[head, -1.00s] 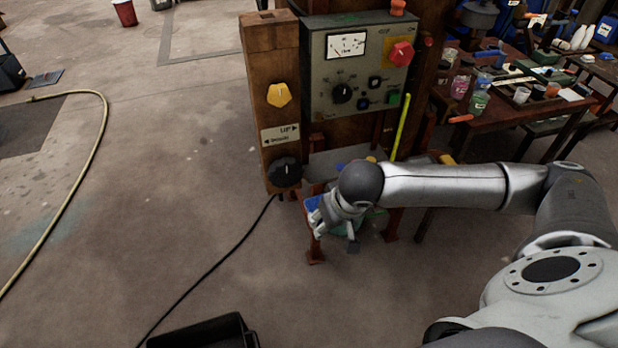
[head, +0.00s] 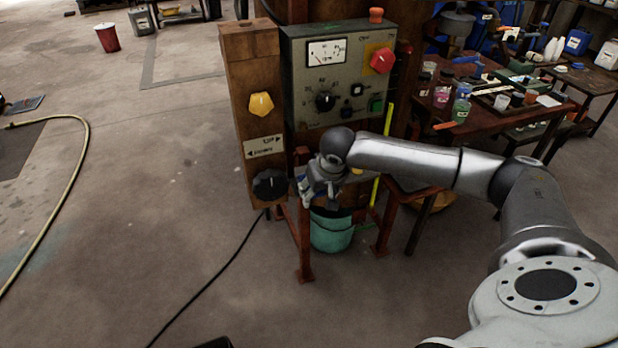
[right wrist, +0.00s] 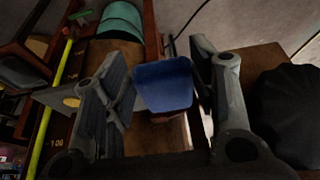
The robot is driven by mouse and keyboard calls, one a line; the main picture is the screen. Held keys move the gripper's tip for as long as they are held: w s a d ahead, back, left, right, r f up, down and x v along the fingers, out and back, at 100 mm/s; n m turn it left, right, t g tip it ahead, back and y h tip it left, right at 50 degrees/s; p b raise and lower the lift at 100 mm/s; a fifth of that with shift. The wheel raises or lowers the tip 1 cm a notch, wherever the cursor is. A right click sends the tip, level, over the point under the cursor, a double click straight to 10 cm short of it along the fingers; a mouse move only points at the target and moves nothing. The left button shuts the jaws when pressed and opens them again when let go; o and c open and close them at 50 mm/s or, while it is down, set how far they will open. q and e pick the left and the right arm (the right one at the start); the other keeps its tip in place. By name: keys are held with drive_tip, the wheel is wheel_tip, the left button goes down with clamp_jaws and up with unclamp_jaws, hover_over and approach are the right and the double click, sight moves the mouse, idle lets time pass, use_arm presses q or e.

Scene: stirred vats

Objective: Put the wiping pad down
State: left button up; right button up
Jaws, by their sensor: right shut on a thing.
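The wiping pad is a blue block (right wrist: 163,85) between the two fingers of my right gripper, which also shows in the right wrist view (right wrist: 160,95). The fingers are shut on it. In the head view my right gripper (head: 322,198) hangs by the small rusty stand (head: 303,245), just right of the black knob on the wooden post. The pad is hidden behind the gripper there. Whether the pad touches the stand cannot be told. My left gripper is not in view.
A teal bucket (head: 330,232) stands low within the stand. A wooden post (head: 250,90) with a yellow knob and a black knob (head: 270,185) is close on the left. A grey control panel (head: 340,80) rises behind. A cluttered table (head: 490,115) is at right. The floor at left is mostly open.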

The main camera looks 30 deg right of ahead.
drive_tip(key=shift+w+d, duration=0.15)
drive_tip(key=shift+w, duration=0.65)
drive_tip(key=shift+w+d, duration=0.1)
drive_tip(key=shift+w, duration=0.65)
drive_tip(key=w, duration=0.1)
drive_tip(key=w+p, duration=0.1)
drive_tip(key=w, duration=0.1)
drive_tip(key=shift+w+d, duration=0.1)
drive_tip(key=shift+d, duration=0.2)
drive_tip(key=shift+f, duration=0.75)
drive_tip(key=shift+f, duration=0.2)
drive_tip(key=o, duration=0.6)
drive_tip(key=shift+r, duration=0.1)
